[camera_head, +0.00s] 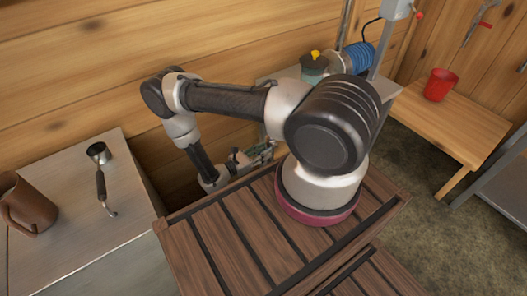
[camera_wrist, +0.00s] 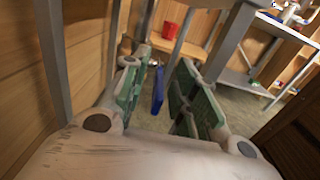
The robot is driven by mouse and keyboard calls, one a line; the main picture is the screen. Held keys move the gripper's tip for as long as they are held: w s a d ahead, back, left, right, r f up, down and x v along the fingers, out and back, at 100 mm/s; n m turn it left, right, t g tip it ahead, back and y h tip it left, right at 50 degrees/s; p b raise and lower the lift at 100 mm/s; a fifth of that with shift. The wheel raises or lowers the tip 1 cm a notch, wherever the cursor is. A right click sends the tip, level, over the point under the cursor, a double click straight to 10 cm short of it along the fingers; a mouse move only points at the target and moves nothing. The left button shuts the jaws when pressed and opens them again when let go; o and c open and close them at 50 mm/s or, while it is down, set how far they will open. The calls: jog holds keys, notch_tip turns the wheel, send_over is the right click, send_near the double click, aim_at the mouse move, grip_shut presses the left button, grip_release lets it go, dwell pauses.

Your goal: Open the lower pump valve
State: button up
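My gripper (camera_wrist: 160,92) is open, its two green-padded fingers spread apart. A blue valve handle (camera_wrist: 157,90), which looks like the lower pump valve's lever, hangs upright in the gap between the fingers in the wrist view. I see no contact between it and the fingers, and I cannot tell how far ahead it is. In the head view my gripper (camera_head: 255,156) is low beside the wooden wall, under the pump shelf. The pump (camera_head: 350,60), with a blue ribbed part, stands on this shelf. The valve handle is hidden there.
Shelf legs (camera_wrist: 52,60) rise close to my gripper at the left. A red cup (camera_head: 439,84) stands on a wooden bench (camera_head: 470,125) at the right.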

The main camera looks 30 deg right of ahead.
jog(key=shift+d, duration=0.3)
jog(key=shift+c, duration=0.2)
grip_shut()
